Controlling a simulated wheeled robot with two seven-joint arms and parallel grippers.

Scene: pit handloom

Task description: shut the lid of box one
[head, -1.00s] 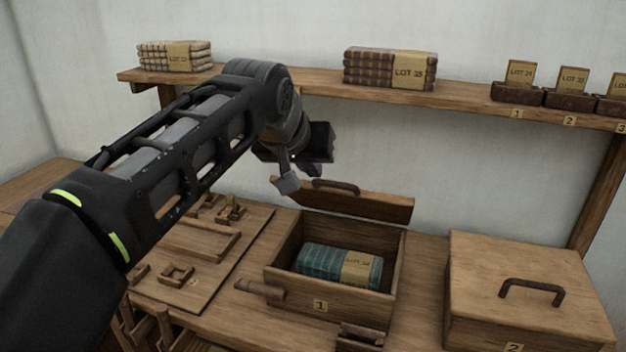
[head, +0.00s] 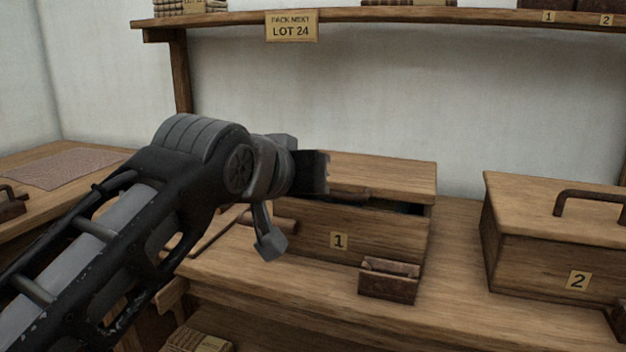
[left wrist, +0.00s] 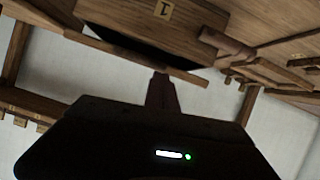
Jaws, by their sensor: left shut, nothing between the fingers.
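Box one (head: 390,240) stands on the bench in the head view, with a yellow "1" label on its front. Its lid (head: 390,175) lies low over it, with a dark gap between lid and front wall at the right. In the left wrist view, the box front (left wrist: 120,22), the dark gap and the lid edge (left wrist: 190,78) appear upside down. My left gripper (head: 270,246) is at the box's left front; its shut fingers (left wrist: 161,76) hold nothing and appear beside the lid edge. I cannot tell if they touch. My arm hides the lid's left part. My right gripper is not in view.
Box two (head: 545,265) stands shut at the right, with a handle on its lid. A small open wooden holder (head: 388,282) sits before box one. A shelf (head: 350,16) runs above, with a "PACK NEXT LOT 24" sign (head: 291,26). Bare bench lies between the boxes.

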